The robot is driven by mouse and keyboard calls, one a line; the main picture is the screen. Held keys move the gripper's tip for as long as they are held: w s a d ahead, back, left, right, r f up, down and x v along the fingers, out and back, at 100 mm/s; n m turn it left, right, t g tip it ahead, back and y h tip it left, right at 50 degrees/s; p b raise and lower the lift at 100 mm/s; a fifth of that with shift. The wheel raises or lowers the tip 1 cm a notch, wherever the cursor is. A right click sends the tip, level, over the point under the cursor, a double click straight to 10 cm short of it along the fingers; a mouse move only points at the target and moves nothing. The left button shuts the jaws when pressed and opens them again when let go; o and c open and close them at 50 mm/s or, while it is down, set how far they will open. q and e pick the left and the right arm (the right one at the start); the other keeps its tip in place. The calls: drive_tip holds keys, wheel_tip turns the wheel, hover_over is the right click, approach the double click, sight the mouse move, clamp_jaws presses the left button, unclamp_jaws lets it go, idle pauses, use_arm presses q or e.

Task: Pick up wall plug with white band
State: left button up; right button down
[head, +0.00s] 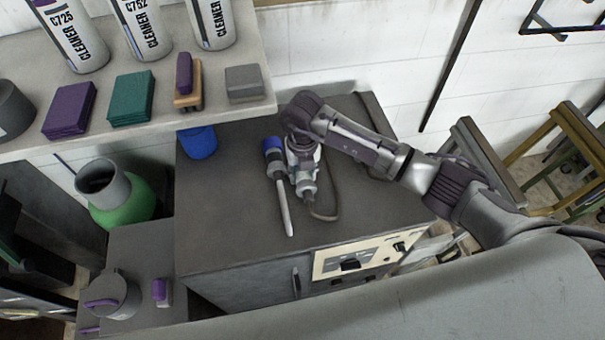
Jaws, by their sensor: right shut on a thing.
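My right gripper (305,180) points down over the dark grey cabinet top, and its arm comes in from the right. It is shut on a small grey plug (309,194) with a dark cord that loops to the right. The gripper hides much of the plug, and I cannot clearly make out a white band on it. The plug is at or just above the cabinet top; I cannot tell whether it touches. My left gripper is not in view.
A blue cup (198,142) stands by the shelf (215,100), which holds cleaner bottles and sponges. The cabinet's front left top is clear.

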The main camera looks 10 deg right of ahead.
drive_tip(key=shift+w+r, duration=0.1)
drive_tip(key=shift+r+b, duration=0.35)
drive_tip(key=shift+r, duration=0.2)
wheel_tip(320, 180, up, 3)
drive_tip(key=shift+f+b, duration=0.15)
drive_tip(key=shift+b, duration=0.5)
drive_tip(key=s+d+r+b, duration=0.3)
drive_tip(key=s+d+r, duration=0.3)
drive_tip(key=d, duration=0.3)
drive_tip(key=shift+s+d+r, duration=0.35)
drive_tip(key=shift+s+r, duration=0.05)
drive_tip(key=shift+r, duration=0.15)
